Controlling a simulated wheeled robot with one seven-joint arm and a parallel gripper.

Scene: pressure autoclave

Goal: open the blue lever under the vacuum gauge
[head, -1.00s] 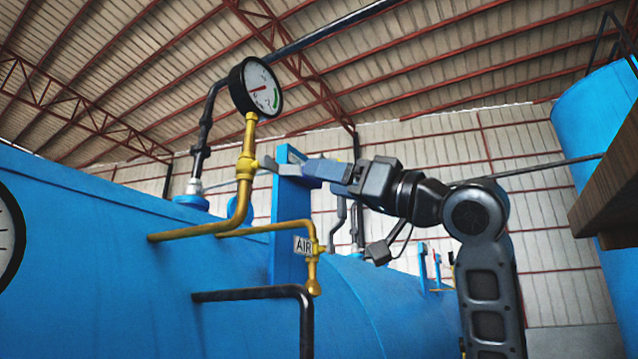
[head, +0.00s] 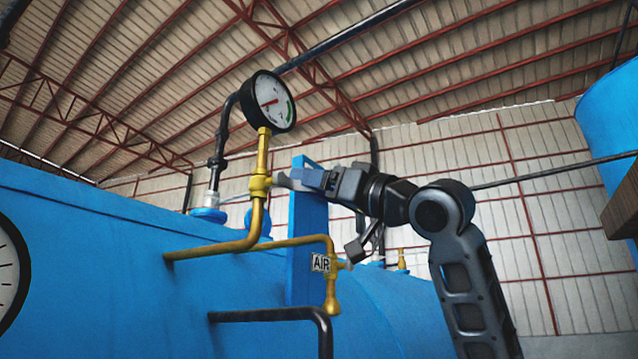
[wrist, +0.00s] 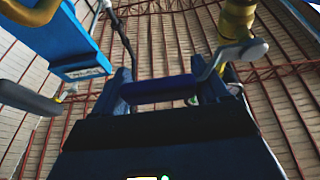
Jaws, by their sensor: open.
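The vacuum gauge (head: 268,101), round and white-faced with a black rim, stands on a yellow pipe in the head view. Below it is a yellow valve (head: 260,184). The blue lever (head: 312,179) extends right from this valve on a short grey metal arm. My gripper (head: 328,184) reaches in from the right at the lever's height. In the wrist view the blue grip (wrist: 158,90) lies crosswise in front of the two spread dark jaws, and its metal rod bends up to the yellow valve (wrist: 236,25). The jaws are open; whether they touch the lever cannot be told.
A blue upright plate (head: 306,235) stands close behind my gripper. A yellow pipe with an AIR tag (head: 320,263) and a black pipe (head: 270,315) run below. The large blue tank (head: 110,265) fills the lower left. Free air lies above my gripper.

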